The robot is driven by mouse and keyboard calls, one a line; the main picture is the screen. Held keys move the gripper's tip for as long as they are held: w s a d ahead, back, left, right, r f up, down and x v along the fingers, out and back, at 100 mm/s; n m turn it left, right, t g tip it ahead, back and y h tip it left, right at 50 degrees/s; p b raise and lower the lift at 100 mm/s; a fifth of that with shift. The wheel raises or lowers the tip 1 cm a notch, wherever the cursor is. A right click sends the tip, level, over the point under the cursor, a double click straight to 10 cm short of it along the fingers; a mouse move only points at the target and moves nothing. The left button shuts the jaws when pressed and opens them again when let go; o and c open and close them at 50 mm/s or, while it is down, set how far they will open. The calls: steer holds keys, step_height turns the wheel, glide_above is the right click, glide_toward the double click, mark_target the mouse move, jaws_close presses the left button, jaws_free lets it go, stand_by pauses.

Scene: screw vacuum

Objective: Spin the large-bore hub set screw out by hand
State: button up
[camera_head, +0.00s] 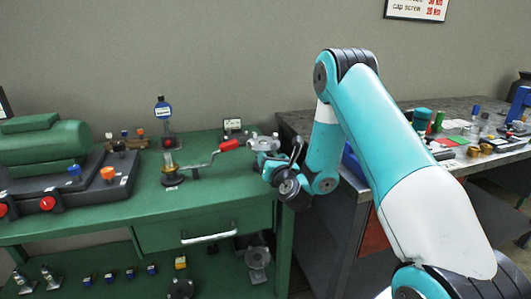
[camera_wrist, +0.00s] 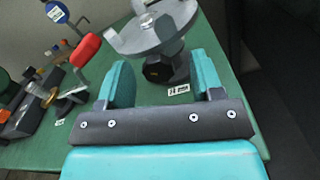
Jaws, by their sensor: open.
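A grey flanged hub (camera_wrist: 135,40) stands on the green bench near its corner, in the wrist view. A black knob-like part (camera_wrist: 157,69), which looks like the set screw, sits low on its near side. A small white tag (camera_wrist: 178,90) lies by its foot. My gripper (camera_wrist: 163,74) is open and empty. Its two teal fingers stand left and right of the black part in the picture, and I cannot tell their distance from it. In the head view, the grey hub (camera_head: 262,142) is partly hidden behind my gripper (camera_head: 268,160) at the bench's right end.
A red-handled crank (camera_head: 229,145) sticks out just left of the hub; its red grip (camera_wrist: 86,49) also shows in the wrist view. A green machine (camera_head: 45,145) fills the bench's left end. A cluttered grey workbench (camera_head: 400,118) stands at right.

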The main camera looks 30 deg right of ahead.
steer(key=shift+w+a, duration=0.1)
steer(key=shift+w, duration=0.05)
steer(key=c, duration=0.9)
